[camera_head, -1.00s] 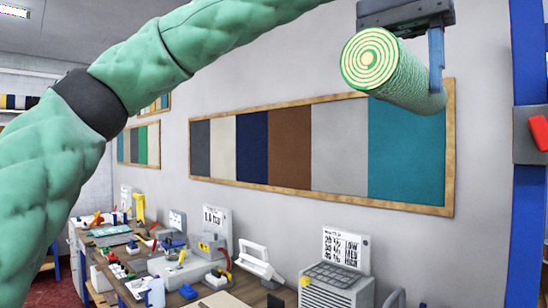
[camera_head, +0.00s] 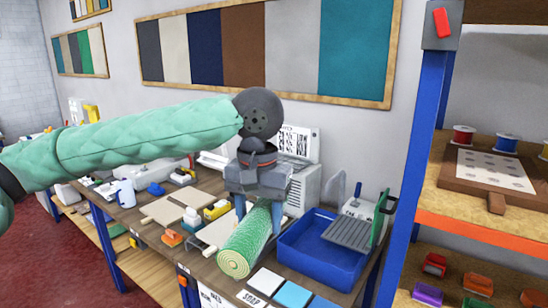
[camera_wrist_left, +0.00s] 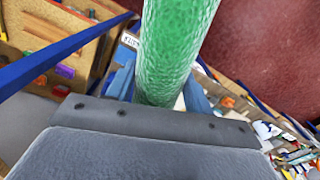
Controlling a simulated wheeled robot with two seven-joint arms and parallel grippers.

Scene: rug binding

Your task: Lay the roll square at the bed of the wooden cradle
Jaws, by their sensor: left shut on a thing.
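The green roll (camera_head: 246,242), with a spiral of pale and green rings on its near end, is between the fingers of my left gripper (camera_head: 258,212). The gripper points down and is shut on the roll, over the workbench; the near end of the roll points toward the front edge. I cannot tell whether the roll touches anything below. In the left wrist view the roll (camera_wrist_left: 174,50) runs between the blue fingers. I cannot clearly pick out the wooden cradle; it may be hidden. My right gripper is not in view.
Flat tiles (camera_head: 291,294) lie at the front. A blue post (camera_head: 408,190) and a shelf with a wooden board (camera_head: 450,192) stand at right. A mug (camera_head: 125,193) is at left.

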